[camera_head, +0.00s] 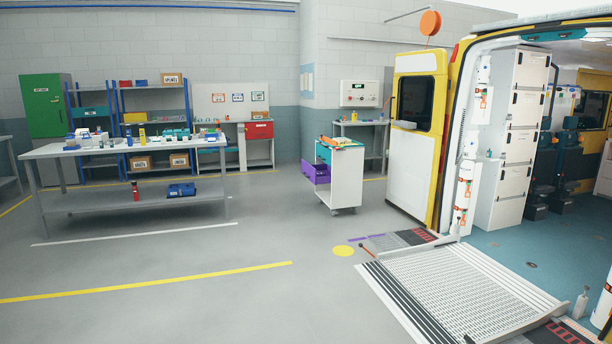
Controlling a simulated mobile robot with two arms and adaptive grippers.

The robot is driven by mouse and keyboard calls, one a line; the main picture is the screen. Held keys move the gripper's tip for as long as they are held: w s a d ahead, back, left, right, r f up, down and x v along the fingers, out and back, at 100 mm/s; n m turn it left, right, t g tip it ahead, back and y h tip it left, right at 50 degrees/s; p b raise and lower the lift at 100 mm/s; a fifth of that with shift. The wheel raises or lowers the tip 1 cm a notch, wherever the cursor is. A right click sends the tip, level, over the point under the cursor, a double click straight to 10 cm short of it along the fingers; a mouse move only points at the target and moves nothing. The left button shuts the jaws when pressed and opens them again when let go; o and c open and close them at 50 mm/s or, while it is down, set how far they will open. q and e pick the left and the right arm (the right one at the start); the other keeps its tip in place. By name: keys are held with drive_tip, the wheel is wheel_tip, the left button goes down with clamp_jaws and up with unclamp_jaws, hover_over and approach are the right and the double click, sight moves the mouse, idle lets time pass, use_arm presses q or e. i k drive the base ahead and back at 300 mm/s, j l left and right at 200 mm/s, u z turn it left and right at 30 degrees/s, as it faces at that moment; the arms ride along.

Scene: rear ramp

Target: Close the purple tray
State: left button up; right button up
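The purple tray (309,173) is a drawer-like tray on the left side of a small white wheeled cart (348,180). It sticks out to the left of the cart body, so it stands open. The cart is upright on the floor in the middle distance, with a teal top edge and small orange and other coloured items on top. The inside of the tray is too small to make out. Neither of my grippers shows in the head view.
A long grey workbench (130,149) with bottles and boxes stands at left. A yellow and white vehicle with an open door (407,168) and a lowered metal ramp (465,290) fills the right. The floor (240,310) in front of the cart is clear.

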sight(320, 170)
drive_tip(key=i, duration=7.65)
